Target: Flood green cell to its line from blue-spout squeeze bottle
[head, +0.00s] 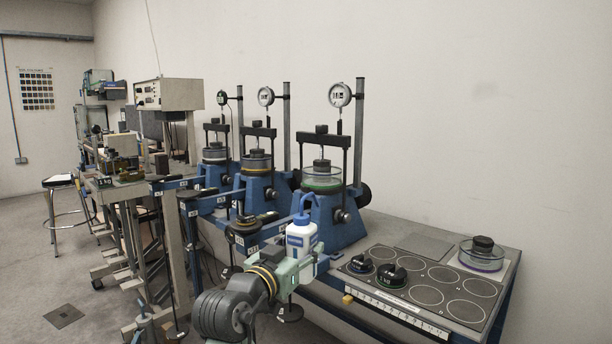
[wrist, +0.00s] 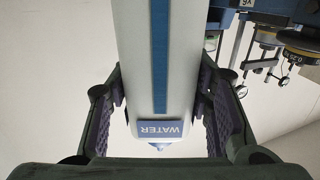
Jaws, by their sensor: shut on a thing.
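The squeeze bottle (head: 301,238) is white with a blue cap and a bent blue spout (head: 305,202). It stands upright in my gripper (head: 300,266). In the wrist view, my gripper (wrist: 160,95) has its two pads on either side of the bottle (wrist: 142,50), which shows a blue stripe and a WATER label. The green cell (head: 322,185) is a clear dish with a green band on the nearest blue lever frame. The bottle is in front of and below this cell in the head view. The water level and line in the cell are too small to tell.
Two more lever frames with a yellow-banded cell (head: 257,163) and a pale-banded cell (head: 215,155) stand behind. Hanging weights (head: 243,226) are left of the bottle.

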